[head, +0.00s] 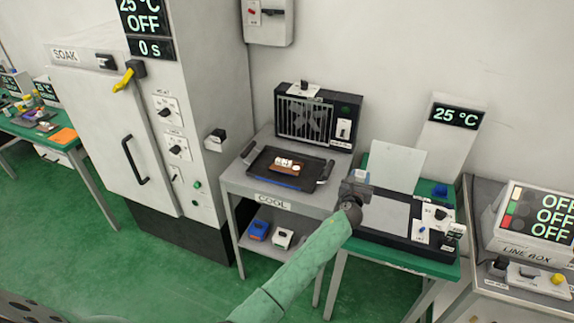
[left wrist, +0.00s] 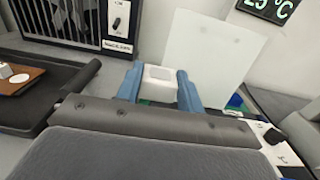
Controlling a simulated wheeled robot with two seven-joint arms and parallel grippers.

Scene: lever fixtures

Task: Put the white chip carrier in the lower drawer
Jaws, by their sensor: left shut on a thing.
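My left gripper (head: 358,182) is at the left end of the green-topped table, beside the cooling cart. In the left wrist view its blue fingers (left wrist: 158,84) are shut on a small white block, which looks like the white chip carrier (left wrist: 159,74). The carrier is held up between the fingertips, in front of a pale upright panel. In the head view the carrier is mostly hidden by the gripper. I cannot make out a lower drawer for certain. My right gripper is not in view.
The COOL cart (head: 232,184) bears a black tray (head: 262,158) with a brown board and white pieces. Blue and white items lie on its lower shelf. A pale upright panel (head: 394,166) and a grey plate (head: 385,213) are near my gripper. A line box (head: 540,222) stands right.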

